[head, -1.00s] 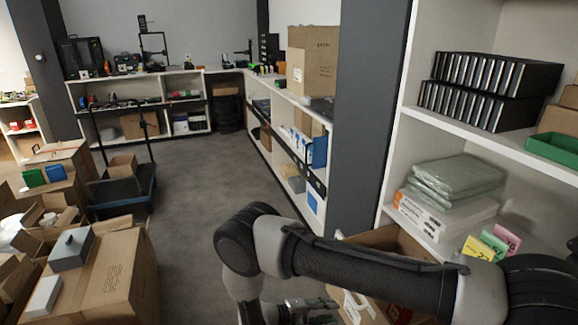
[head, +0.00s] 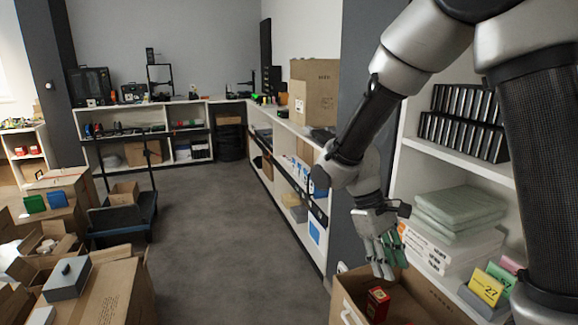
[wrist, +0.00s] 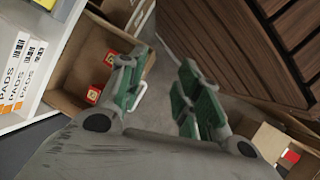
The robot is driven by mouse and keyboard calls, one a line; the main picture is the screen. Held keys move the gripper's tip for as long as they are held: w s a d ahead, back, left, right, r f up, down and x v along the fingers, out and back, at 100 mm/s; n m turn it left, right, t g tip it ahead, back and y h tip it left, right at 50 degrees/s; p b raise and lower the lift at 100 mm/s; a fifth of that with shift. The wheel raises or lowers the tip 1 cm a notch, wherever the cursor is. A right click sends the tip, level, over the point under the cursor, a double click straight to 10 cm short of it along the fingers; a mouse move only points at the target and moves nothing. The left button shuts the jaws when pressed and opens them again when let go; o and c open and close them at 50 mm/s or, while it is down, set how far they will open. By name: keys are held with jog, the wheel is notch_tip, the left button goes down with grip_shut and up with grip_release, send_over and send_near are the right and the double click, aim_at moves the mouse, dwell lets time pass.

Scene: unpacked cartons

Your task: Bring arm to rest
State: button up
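My arm reaches in from the upper right of the head view and bends down at the wrist. My gripper (head: 383,272) points downward just above an open carton (head: 345,290), in front of the right-hand shelf. In the wrist view my gripper (wrist: 160,88) shows two grey fingers with green pads. They stand apart, with nothing between them. The carton also shows in the wrist view (wrist: 65,100), at the upper left beyond the left finger. A red box (head: 377,304) is in the carton in the head view, and red pieces (wrist: 93,96) show inside it in the wrist view.
A white shelf (head: 455,155) on the right holds black files, wrapped packs (head: 460,207) and coloured boxes. Several cartons (head: 110,292) and a blue cart (head: 125,215) stand at left. Grey floor (head: 220,230) is clear in the middle. A dark pillar (head: 365,65) stands beside the shelf.

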jog(key=s+d+r+m+t+y, duration=0.2)
jog(key=s+d+r+m+t, duration=0.1)
jog(key=d+r, duration=0.4)
jog(key=s+d+r+m+t+y, duration=0.2)
jog(key=s+d+r+t, duration=0.3)
jog(key=r, duration=0.6)
jog(key=shift+s+d+m, duration=0.9)
jog(key=shift+s+d, duration=0.25)
jog(key=shift+s, duration=0.1)
